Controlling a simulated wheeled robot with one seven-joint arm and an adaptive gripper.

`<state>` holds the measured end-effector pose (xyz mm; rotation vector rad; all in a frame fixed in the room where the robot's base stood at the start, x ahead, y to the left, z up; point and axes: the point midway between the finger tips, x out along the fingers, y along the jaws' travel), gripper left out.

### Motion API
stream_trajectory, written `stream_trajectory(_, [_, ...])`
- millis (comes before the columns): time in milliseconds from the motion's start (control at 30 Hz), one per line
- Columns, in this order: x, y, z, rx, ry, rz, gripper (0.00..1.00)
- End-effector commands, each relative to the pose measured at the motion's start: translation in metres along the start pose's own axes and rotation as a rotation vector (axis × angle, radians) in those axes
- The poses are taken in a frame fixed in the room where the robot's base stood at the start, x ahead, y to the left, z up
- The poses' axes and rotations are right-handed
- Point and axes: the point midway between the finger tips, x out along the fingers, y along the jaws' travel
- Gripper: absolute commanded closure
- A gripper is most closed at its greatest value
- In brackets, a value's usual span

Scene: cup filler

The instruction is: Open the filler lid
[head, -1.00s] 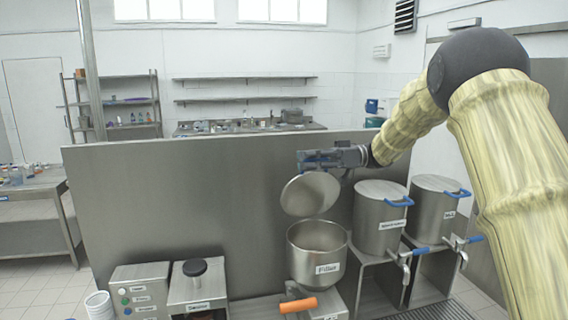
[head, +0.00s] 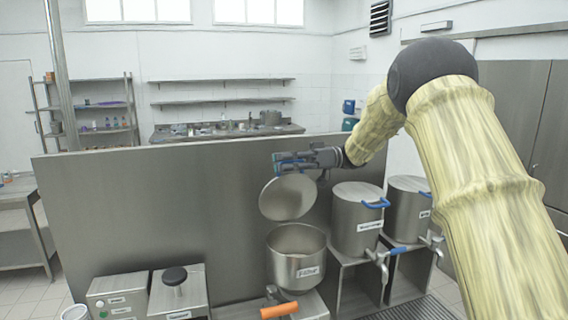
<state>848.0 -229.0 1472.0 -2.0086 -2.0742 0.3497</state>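The filler (head: 298,262) is a round steel pot with a label on its front, standing open in the lower middle of the head view. Its round lid (head: 288,198) is tilted up steeply above and behind the pot's rim. My gripper (head: 284,163) is just above the lid's upper edge, with a blue part showing at its fingers. I cannot tell whether the fingers touch the lid or a handle, or whether they are open or shut. An orange handle (head: 279,310) sticks out below the filler.
Two lidded steel pots with blue handles and taps, a nearer one (head: 356,222) and a farther one (head: 408,208), stand right of the filler. A steel panel (head: 150,205) rises behind. Control boxes (head: 117,297) stand at the lower left.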

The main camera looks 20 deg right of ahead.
Motion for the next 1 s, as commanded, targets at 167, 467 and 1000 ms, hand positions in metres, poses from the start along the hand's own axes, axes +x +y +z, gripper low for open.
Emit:
stream_trajectory(167, [-0.001,0.0,0.0,0.0,0.0,0.0,0.81])
stream_trajectory(467, [-0.036,0.0,0.0,0.0,0.001,0.001,0.81])
stream_trajectory(1000, [-0.116,0.001,0.001,0.0,0.001,0.0,0.81])
